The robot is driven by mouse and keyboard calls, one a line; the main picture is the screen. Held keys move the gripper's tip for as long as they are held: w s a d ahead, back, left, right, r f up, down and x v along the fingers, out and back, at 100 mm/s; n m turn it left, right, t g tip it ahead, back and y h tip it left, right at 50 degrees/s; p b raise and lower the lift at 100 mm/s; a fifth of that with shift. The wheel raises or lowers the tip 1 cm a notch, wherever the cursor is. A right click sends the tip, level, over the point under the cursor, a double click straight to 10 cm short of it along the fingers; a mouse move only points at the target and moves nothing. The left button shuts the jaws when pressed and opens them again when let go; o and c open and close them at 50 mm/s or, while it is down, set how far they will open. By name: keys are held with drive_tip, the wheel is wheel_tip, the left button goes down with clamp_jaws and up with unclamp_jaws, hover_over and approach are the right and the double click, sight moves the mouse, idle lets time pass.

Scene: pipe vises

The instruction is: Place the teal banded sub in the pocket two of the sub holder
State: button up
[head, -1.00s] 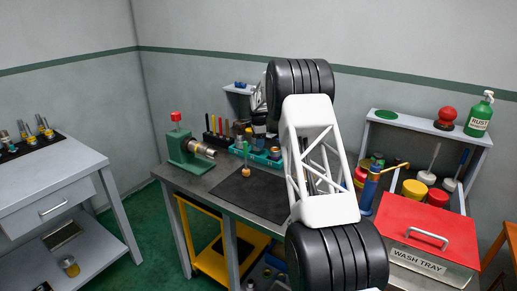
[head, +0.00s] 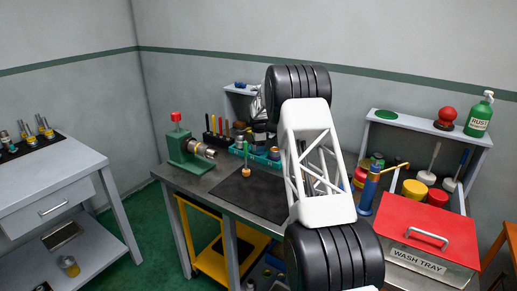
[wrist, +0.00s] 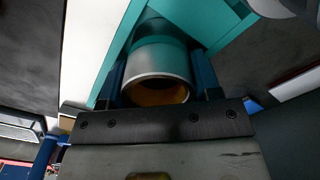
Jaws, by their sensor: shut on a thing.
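My gripper (wrist: 160,78) shows in the wrist view, with its blue fingers on either side of a metal sub with a teal band (wrist: 160,58). It is shut on this sub. The sub's open end, with an orange-brown inside, faces the camera. A teal structure, likely the sub holder (wrist: 215,22), lies right beyond it; I cannot tell whether they touch. In the head view a teal holder (head: 262,158) with several parts in it stands at the back of the bench, partly hidden by my arm. Pocket two cannot be made out.
A green vise (head: 187,152) clamping a pipe stands at the bench's left. A blue bottle (head: 368,192) and the red-lidded wash tray (head: 412,222) are at the right. The mat's front is clear.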

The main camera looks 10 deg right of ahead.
drive_tip(key=shift+f, duration=0.35)
